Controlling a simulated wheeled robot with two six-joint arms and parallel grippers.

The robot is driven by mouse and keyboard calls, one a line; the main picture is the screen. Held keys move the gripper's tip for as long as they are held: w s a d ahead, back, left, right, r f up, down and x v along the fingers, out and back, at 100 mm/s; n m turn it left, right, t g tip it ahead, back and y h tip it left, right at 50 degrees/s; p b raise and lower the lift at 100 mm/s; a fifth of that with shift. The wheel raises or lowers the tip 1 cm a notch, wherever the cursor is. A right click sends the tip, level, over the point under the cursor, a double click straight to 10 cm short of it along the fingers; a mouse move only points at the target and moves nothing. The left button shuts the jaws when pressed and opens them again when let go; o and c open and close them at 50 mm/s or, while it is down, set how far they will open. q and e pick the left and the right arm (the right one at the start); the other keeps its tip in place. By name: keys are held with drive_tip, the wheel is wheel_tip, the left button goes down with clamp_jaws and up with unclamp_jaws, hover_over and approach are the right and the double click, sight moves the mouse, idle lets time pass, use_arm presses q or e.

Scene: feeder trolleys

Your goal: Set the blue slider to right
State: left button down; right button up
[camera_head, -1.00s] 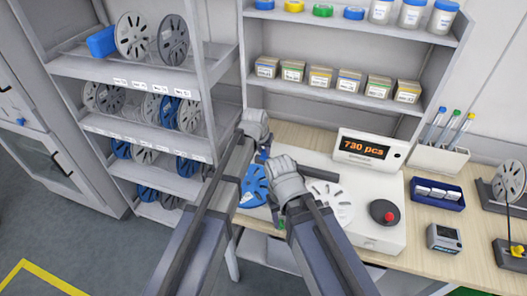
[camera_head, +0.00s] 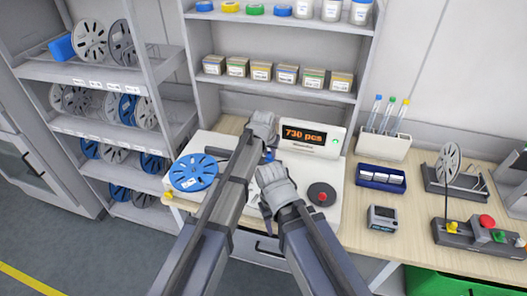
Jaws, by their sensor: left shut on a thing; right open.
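A white counting machine (camera_head: 215,140) on the bench has a display reading 730 pcs (camera_head: 303,136). A blue reel (camera_head: 193,172) lies on its left side. My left gripper (camera_head: 267,146) is over the middle of the machine, below the display's left edge, shut on a small blue piece (camera_head: 268,156). This looks like the blue slider, but its track and most of it are hidden by my grippers. My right gripper (camera_head: 266,203) is open and nearer the front, left of the red-topped black knob (camera_head: 322,195). Its fingers are mostly hidden by its hand.
A shelf trolley (camera_head: 105,85) with several reels stands left. Small boxes (camera_head: 287,74) fill the shelf above. Right are a pen holder (camera_head: 383,146), a blue tray (camera_head: 381,180), a small meter (camera_head: 382,218) and a button panel (camera_head: 480,238). Bench between meter and panel is clear.

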use_arm(q)
drive_tip(key=shift+s+d, duration=0.25)
drive_tip(key=shift+d, duration=0.35)
use_arm(e)
drive_tip(key=shift+d, duration=0.2)
use_arm(q)
drive_tip(key=c, duration=0.7)
unclamp_jaws()
drive_tip(key=shift+d, duration=0.1)
use_arm(e)
drive_tip(key=shift+s+d, duration=0.1)
use_arm(q)
drive_tip(key=shift+s+r+p, duration=0.1)
drive_tip(key=shift+r+p, duration=0.3)
drive_tip(key=p+v, duration=0.6)
drive_tip(key=v, duration=0.1)
drive_tip(key=shift+s, duration=0.1)
use_arm(e)
wheel_tip(320, 180, up, 7)
